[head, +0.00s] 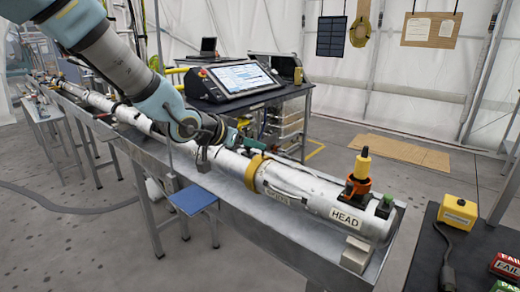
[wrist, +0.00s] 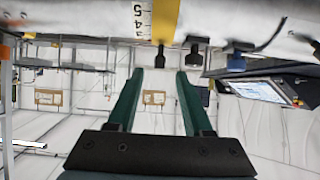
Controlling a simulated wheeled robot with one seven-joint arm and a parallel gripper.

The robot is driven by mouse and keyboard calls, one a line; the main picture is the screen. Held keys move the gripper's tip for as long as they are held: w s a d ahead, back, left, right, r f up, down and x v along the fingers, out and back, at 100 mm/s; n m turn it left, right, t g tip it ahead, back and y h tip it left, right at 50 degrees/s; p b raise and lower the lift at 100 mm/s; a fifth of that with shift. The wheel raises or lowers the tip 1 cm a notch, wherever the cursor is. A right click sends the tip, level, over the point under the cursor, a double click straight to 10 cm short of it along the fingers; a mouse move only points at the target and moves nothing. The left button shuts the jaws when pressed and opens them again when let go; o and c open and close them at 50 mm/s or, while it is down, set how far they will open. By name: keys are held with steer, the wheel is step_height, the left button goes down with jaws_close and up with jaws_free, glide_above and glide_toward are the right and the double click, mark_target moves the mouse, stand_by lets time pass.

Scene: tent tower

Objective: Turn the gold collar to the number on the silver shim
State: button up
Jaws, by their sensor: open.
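The gold collar (head: 256,172) is a ring around the long white tube, left of its HEAD end. In the wrist view the gold collar (wrist: 165,20) is at the top centre, beside a pale scale (wrist: 138,18) marked with 5 and 4. A dark peg (wrist: 159,58) sticks out from the collar. My gripper (head: 248,143) is just behind the collar. In the wrist view my gripper (wrist: 158,76) has two green fingers apart, with nothing between them, short of the collar and roughly in line with the peg. I cannot make out the silver shim.
The white tube (head: 310,190) lies along a grey metal trough (head: 262,215). An orange and yellow fitting (head: 360,170) stands near its HEAD end. Dark pegs (wrist: 195,58) and (wrist: 238,60) stick out beside the collar. A screen console (head: 240,78) stands behind; a blue stool (head: 193,200) is in front.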

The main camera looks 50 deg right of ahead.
steer(key=v, duration=0.3)
steer(key=shift+a+r, duration=0.2)
steer(key=shift+a, duration=0.15)
steer(key=w+a+f+n+t+y, duration=0.3)
steer(key=w+a+f+n+t, duration=0.1)
steer(key=w+a, duration=0.9)
steer(key=w+a+f+n+t+y, duration=0.1)
steer(key=w+a+n+y, duration=0.15)
steer(key=a, duration=0.65)
steer(key=w+a+f+n+y, duration=0.2)
steer(key=w+a+n, duration=0.15)
steer(key=a, duration=0.45)
steer(key=s+a+n+g+y, duration=0.1)
steer(key=s+a+n+y, duration=0.1)
steer(key=a, duration=1)
steer(key=s+a+f+n+g+y, duration=0.1)
steer(key=s+a+n, duration=0.4)
steer(key=a, duration=0.7)
steer(key=shift+a+f+g+y, duration=0.3)
steer(key=shift+g+y, duration=0.1)
steer(key=shift+y, duration=0.25)
